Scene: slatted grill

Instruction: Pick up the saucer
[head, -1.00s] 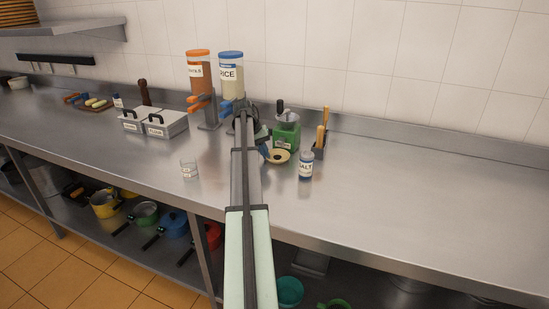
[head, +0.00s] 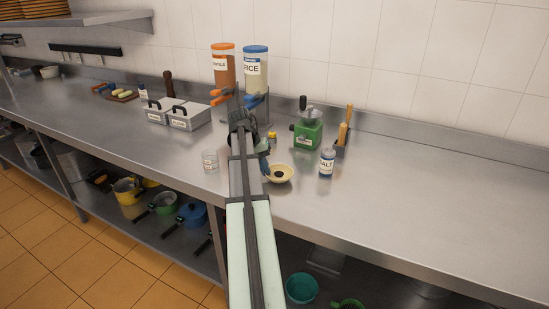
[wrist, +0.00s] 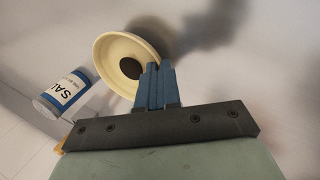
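The saucer (head: 287,175) is cream-coloured and round with a dark centre. My gripper (head: 266,170) is shut on its rim, holding it in front of the green grinder. In the wrist view the saucer (wrist: 109,49) is at upper middle. There my gripper's blue fingers (wrist: 156,75) are pressed together over its near right rim. A blurred dark shadow lies to the right of the saucer, and it appears clear of the counter. The saucer's left edge is partly behind the fingers in the head view.
A salt jar (head: 327,164) stands close to the saucer's right. A glass (head: 210,161) is to the left. The green grinder (head: 307,133), the rice dispenser (head: 256,67) and lidded metal containers (head: 188,117) stand behind. The steel counter (head: 430,200) is clear at right.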

